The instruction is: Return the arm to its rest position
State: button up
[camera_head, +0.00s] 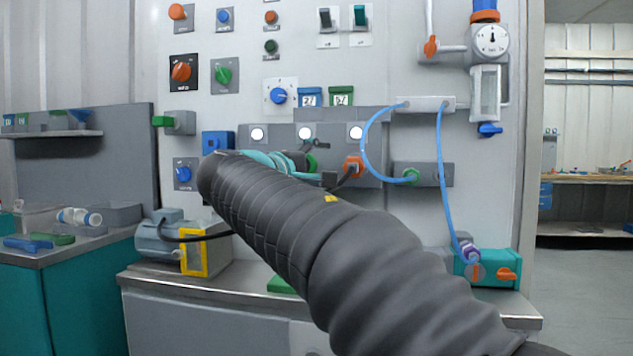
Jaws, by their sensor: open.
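My arm, in a dark ribbed sleeve, rises from the lower right of the head view to a bend left of centre. Beyond the bend, a teal and dark wrist part reaches right, in front of the grey panel block. My gripper (313,147) is a small dark shape at its end, near the green and orange fittings on that block. It is open, with nothing visible in it. Most of its detail is hidden or too small to tell.
The wall panel (345,85) carries knobs, switches and a gauge (491,40). Blue hoses (443,190) loop right of my arm. A motor (182,243) stands on the metal bench (160,281). A side bench with a bottle (80,216) is at left. Open floor (590,280) lies at right.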

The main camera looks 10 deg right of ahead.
notch_tip(320, 180, down, 9)
jog(key=w+a+g+y, duration=0.1)
jog(key=w+a+y, duration=0.1)
jog(key=a+y, duration=0.1)
jog(key=s+d+f+g+y, duration=0.1)
jog(key=s+f+g+y, duration=0.1)
jog(key=s+f, duration=0.35)
jog(key=s+d+f+g+y, duration=0.1)
jog(key=s+f+g+y, duration=0.1)
jog(key=f, duration=0.7)
jog(key=s+d+f+m+g+y, duration=0.1)
jog(key=s+d+f+m, duration=0.2)
jog(key=s, duration=0.6)
jog(key=s+d+f+m+g+y, duration=0.1)
jog(key=s+d+f+m+y, duration=0.1)
jog(key=s+f, duration=0.6)
jog(key=s+d+f+m+g+y, duration=0.1)
jog(key=s+d+f+m, duration=0.3)
jog(key=s, duration=0.6)
jog(key=shift+s+f+m+y, duration=0.15)
jog(key=shift+f+m+y, duration=0.2)
jog(key=shift+f, duration=0.55)
